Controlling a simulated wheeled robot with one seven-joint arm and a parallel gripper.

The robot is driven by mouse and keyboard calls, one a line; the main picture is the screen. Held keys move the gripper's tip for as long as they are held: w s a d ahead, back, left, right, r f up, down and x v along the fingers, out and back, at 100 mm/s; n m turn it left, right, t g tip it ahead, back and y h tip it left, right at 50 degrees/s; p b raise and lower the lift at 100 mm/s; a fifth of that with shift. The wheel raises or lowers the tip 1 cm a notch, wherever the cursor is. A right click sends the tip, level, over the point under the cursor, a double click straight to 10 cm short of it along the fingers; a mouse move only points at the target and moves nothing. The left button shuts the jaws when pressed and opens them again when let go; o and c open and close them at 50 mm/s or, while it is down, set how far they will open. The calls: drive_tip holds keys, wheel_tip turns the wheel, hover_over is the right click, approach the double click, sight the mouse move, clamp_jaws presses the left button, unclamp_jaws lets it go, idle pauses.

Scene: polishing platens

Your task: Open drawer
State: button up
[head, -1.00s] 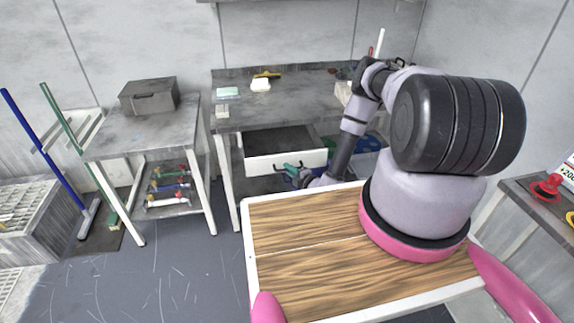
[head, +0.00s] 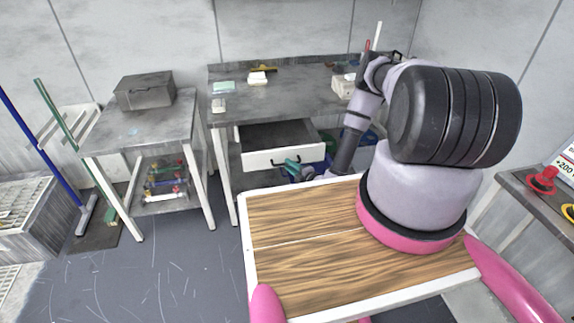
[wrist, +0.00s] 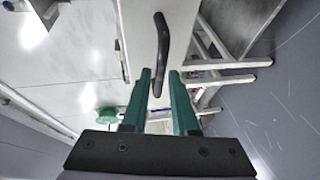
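The drawer (head: 258,160) under the grey workbench is pulled out, with its grey inside visible from above. Its white front carries a dark curved handle (head: 279,161). My gripper (head: 289,163) is just in front of the drawer front, at the handle's right part. In the wrist view, the green fingers of my gripper (wrist: 160,74) stand apart. The lower end of the dark handle (wrist: 162,45) shows in the gap between them, with no clear contact on either finger. The white drawer front (wrist: 136,40) is behind the handle.
The workbench (head: 300,97) holds a sponge, a small white block and other small items. A side table (head: 140,130) with a grey box (head: 145,91) stands to the left. My wood-topped base is close to the bench. Open floor (head: 160,270) lies at left.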

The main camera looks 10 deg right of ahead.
drive_tip(key=v, duration=0.8)
drive_tip(key=shift+s, duration=0.2)
drive_tip(key=w+a+r+n+g+y, duration=0.1)
drive_tip(key=a+r+n+g+y, duration=0.25)
drive_tip(key=r+n, duration=0.6)
drive_tip(key=w+a+r+n+g+y, duration=0.15)
drive_tip(key=r+n+g+y, duration=0.35)
drive_tip(key=r, duration=0.8)
drive_tip(key=w+a+r+n+g+y, duration=0.1)
drive_tip(key=a+r+n+g+y, duration=0.15)
drive_tip(key=r+n, duration=0.75)
drive_tip(key=s+r+n+g+h, duration=0.6)
drive_tip(key=s+r+n, duration=0.45)
drive_tip(key=r, duration=0.45)
drive_tip(key=s+d+r+n+t+h, duration=0.4)
drive_tip(key=s+r+n, duration=0.1)
drive_tip(key=r, duration=0.2)
drive_tip(key=s+d+r+n+t+h, duration=0.5)
drive_tip(key=r+n, duration=0.1)
drive_tip(key=r, duration=0.1)
drive_tip(key=shift+s+d+r+t, duration=0.25)
drive_tip(key=shift+s+r+t, duration=0.05)
drive_tip(key=shift+s+r, duration=0.1)
